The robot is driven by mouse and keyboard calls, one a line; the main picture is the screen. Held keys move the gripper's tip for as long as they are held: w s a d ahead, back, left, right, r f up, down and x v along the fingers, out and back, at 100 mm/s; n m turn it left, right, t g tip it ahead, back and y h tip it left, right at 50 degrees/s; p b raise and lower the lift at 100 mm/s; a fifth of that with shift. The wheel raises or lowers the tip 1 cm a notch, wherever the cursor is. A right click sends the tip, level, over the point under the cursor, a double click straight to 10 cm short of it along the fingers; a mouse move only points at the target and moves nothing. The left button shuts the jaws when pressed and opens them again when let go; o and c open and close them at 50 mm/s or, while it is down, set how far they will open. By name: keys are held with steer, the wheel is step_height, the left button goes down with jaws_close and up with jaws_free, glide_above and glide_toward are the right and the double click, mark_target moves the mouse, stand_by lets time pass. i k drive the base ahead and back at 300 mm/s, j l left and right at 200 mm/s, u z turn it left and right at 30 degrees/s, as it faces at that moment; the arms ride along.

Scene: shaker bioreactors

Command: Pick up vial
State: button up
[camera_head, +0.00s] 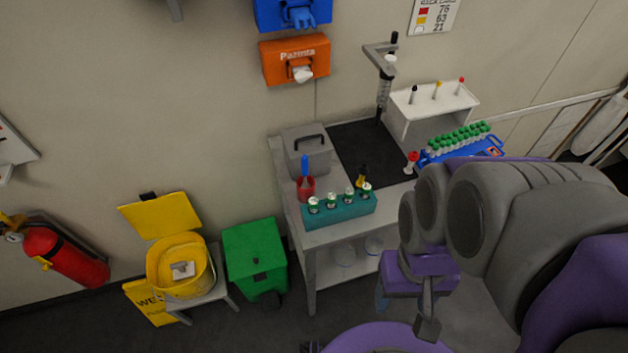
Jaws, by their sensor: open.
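Several vials (349,194) with white and green tops stand upright in a teal rack (338,213) at the front edge of the table. A second group of green-capped tubes (459,139) stands in a blue rack (492,151) at the back right, partly hidden by my arm. I cannot tell which vial the task names. My gripper (405,312) is open and appears empty. It hangs in front of the table, below and right of the teal rack, apart from the vials.
The grey table (312,238) also bears a grey box (306,146), a red cup (306,190), a black mat (372,153) and a white stand (432,104). A green bin (255,251) and an open yellow bin (181,263) stand to the left.

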mark_target(313, 201)
steer(key=z, duration=0.85)
steer(key=i+l+u, duration=0.1)
steer(key=u, duration=1.9)
steer(key=l+u, duration=0.2)
steer(key=l, duration=0.25)
steer(key=k+l+u, duration=0.15)
steer(key=l, duration=0.35)
steer(key=l+u, duration=0.2)
steer(key=l, duration=0.25)
steer(key=k+l+u, duration=0.15)
steer(key=l, duration=0.3)
steer(key=k+l, duration=0.1)
steer(key=l, duration=0.35)
